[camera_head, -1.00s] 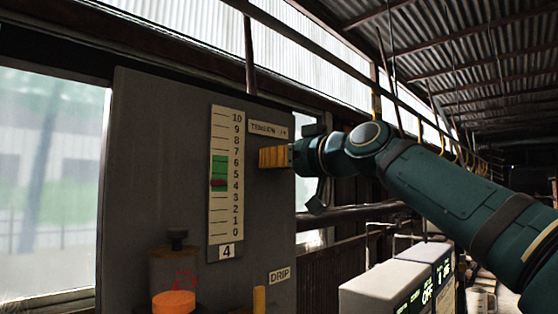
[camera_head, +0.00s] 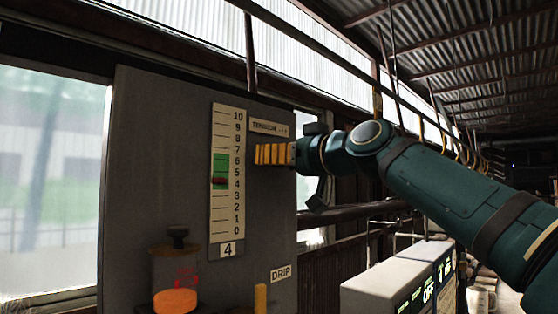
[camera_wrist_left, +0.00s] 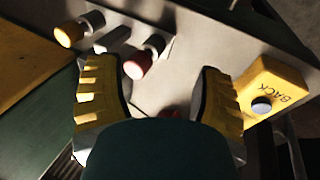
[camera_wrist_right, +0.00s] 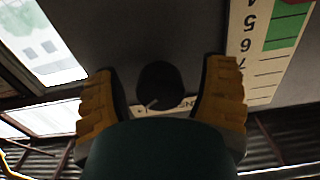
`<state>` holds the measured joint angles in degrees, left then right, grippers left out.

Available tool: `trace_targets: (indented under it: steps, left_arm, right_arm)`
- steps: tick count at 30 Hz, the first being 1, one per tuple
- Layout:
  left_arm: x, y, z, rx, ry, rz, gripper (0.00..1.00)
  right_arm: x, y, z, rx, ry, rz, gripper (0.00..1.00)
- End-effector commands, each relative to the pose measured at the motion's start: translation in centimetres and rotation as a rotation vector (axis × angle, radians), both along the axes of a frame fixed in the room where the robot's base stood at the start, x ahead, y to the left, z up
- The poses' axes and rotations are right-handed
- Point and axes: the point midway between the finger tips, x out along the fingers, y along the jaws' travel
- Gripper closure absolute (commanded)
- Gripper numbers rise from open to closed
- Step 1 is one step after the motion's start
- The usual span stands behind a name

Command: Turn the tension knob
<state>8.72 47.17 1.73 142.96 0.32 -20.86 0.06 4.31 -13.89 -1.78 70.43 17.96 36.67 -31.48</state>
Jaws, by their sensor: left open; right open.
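The tension knob (camera_wrist_right: 160,84) is round and black with a pale pointer line. In the right wrist view it sits between the fingers of my right gripper (camera_wrist_right: 161,95), which is open around it with gaps on both sides. In the head view the right gripper (camera_head: 274,154) is at the grey board under the TENSION label (camera_head: 270,129) and hides the knob. My left gripper (camera_wrist_left: 160,95) is open and empty above a control panel (camera_wrist_left: 185,70).
An orange-topped part (camera_head: 175,300) and a DRIP label (camera_head: 281,273) are low on the board. Grey boxes (camera_head: 385,285) stand lower right.

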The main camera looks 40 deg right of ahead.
Motion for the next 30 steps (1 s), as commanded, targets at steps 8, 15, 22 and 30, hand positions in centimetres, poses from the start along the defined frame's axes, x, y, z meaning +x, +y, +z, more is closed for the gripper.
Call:
trace_targets:
  steps: [8, 15, 22, 30]
  left_arm:
    - [0.0, 0.0, 0.0, 0.000, 0.000, 0.000, 0.32]
    - [0.0, 0.0, 0.0, 0.000, 0.000, 0.000, 0.32]
    - [0.0, 0.0, 0.0, 0.000, 0.000, 0.000, 0.32]
    - [0.0, 0.0, 0.0, 0.000, 0.000, 0.000, 0.32]
  right_arm:
    - [-3.8, -0.4, 0.1, 0.000, -0.003, -0.001, 0.28]
    - [-8.6, -0.7, 0.1, 0.000, -0.003, 0.000, 0.28]
    - [-11.3, -1.0, 0.0, 0.000, 0.000, 0.000, 0.28]
    - [-11.8, -1.0, -0.1, 0.000, 0.003, 0.001, 0.28]
